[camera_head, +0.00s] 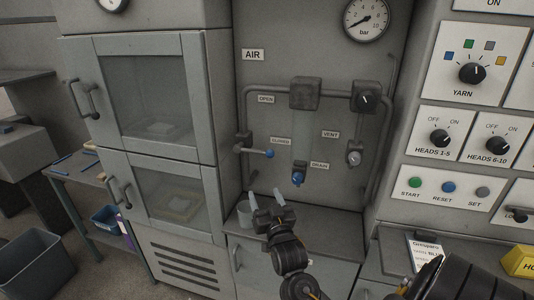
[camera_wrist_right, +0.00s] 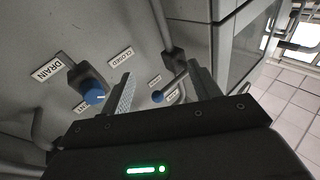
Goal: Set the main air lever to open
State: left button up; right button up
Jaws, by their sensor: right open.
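The main air lever (camera_head: 254,151) is a short grey arm with a blue ball end, on the pipe under the AIR sign. It points right and slightly down, its ball just below the CLOSED label (camera_head: 281,141); the OPEN label (camera_head: 266,99) is higher up. My right gripper (camera_head: 266,198) is open and empty, below the lever, fingers pointing up. In the right wrist view the lever's blue ball (camera_wrist_right: 157,96) appears between the two fingers, apart from both. My left gripper is not in view.
A grey cup (camera_head: 244,213) stands on the ledge beside my gripper. A glass-doored cabinet (camera_head: 155,95) is at left, a switch panel (camera_head: 472,72) at right.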

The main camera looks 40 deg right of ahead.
aim_at(269, 157)
notch_tip(269, 157, up, 8)
jog(key=s+d+m+t+h, duration=0.1)
jog(key=s+d+m+h, duration=0.1)
jog(key=h, duration=0.1)
jog(key=p+x, duration=0.3)
jog(key=x, duration=0.6)
jog(key=shift+w+a, duration=0.1)
jog(key=shift+w, duration=0.15)
jog(key=shift+w+d+r, duration=0.15)
jog(key=shift+w+d, duration=0.1)
jog(key=shift+w, duration=0.25)
jog(key=shift+s, duration=0.1)
jog(key=c, duration=1.3)
grip_shut()
